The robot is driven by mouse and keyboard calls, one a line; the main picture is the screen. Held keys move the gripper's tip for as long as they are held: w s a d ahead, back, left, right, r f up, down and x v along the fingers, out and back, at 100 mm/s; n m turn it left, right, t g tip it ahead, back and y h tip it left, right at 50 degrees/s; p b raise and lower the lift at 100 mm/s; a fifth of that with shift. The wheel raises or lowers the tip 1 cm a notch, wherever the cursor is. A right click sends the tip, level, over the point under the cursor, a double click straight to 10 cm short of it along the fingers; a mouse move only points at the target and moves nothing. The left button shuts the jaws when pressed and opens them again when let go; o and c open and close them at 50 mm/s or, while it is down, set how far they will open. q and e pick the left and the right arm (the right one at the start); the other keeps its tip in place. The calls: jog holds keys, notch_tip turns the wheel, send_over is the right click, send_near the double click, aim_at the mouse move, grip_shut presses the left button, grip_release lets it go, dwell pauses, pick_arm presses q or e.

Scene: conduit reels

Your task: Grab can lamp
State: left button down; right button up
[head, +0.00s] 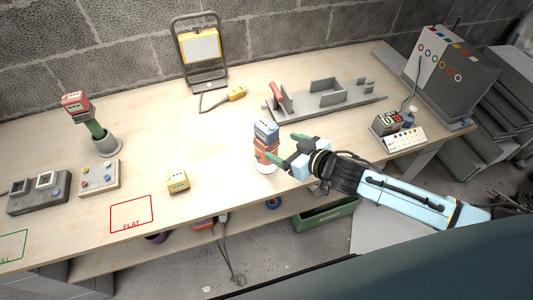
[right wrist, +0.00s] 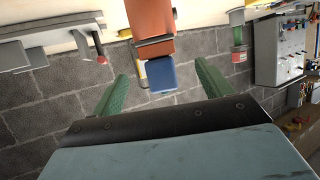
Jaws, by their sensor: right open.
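A piece with an orange can-like body and a blue boxy head (head: 266,130) stands upright on a pale round base near the table's front edge; I take it for the can lamp. My right gripper (head: 282,147) is open beside it on the right, fingers pointing at it. In the right wrist view the blue head (right wrist: 161,75) and orange body (right wrist: 150,15) appear upside down between the green fingertips, with a visible gap on both sides. I cannot tell how deep it sits between them. My left gripper is not in view.
A work light (head: 201,47) stands at the back. A grey fixture (head: 330,98) lies behind my right arm. A red-headed piece (head: 75,101) stands in a grey cup (head: 106,144) at left. The table's middle is clear.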

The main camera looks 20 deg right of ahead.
aim_at(273, 142)
jog(key=shift+f+b+x, duration=0.2)
jog(key=shift+b+x, duration=0.1)
jog(key=shift+x, duration=4.1)
jog(key=shift+d, duration=0.15)
jog(key=shift+s, duration=0.1)
jog(key=c, duration=1.5)
jog(key=shift+r, duration=0.1)
jog(key=shift+c, duration=0.7)
